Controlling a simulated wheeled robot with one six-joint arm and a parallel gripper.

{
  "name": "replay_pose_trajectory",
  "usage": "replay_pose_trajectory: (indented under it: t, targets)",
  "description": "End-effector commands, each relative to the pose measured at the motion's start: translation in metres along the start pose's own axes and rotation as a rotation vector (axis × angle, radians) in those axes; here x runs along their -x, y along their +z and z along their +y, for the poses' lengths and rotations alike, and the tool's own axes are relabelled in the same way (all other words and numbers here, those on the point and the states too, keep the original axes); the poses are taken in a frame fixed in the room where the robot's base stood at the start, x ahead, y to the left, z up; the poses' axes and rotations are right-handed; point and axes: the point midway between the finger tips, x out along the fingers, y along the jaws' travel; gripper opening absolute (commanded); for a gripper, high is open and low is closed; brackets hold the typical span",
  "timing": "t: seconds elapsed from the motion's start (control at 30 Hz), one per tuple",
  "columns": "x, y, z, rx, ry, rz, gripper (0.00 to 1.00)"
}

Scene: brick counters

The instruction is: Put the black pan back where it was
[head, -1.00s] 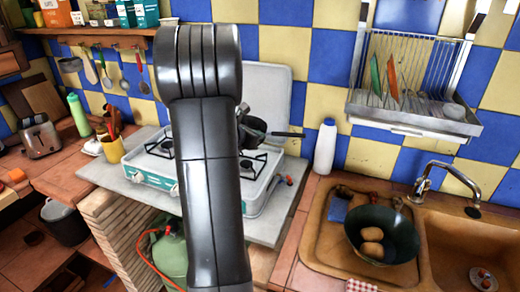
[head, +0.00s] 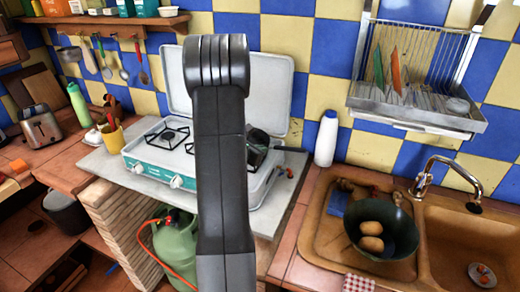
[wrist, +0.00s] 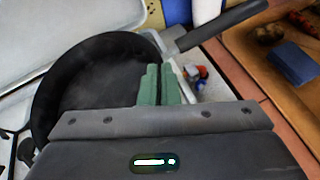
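The black pan (head: 258,148) shows beside my arm in the head view, over the right side of the camping stove (head: 150,166). In the wrist view the pan (wrist: 85,80) looks level, with its dark handle (wrist: 225,20) pointing to the upper right. My gripper (wrist: 160,83) has green fingers closed on the pan's rim near the handle. My arm hides the gripper and part of the pan in the head view. I cannot tell whether the pan's base touches the stove.
The stove's raised lid (head: 271,90) stands behind the pan. A white bottle (head: 326,138) is to the right. A dark bowl (head: 402,235) with potatoes sits in the sink (head: 310,240). A green gas bottle (head: 175,243) is below the counter.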

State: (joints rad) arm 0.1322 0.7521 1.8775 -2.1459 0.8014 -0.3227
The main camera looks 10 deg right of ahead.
Motion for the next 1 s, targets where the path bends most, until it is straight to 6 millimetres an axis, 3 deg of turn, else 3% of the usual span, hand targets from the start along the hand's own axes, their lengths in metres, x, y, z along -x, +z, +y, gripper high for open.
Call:
replay_pose_trajectory:
  t: [0.67,0.8,1.0]
  targets:
    - [-0.0035,-0.0065,-0.0004,-0.003,0.002,-0.004,0.00]
    - [-0.0030,-0.0068,-0.0008,-0.001,0.001,-0.001,0.24]
    - [-0.0030,-0.0069,-0.0008,-0.001,0.001,0.000,0.24]
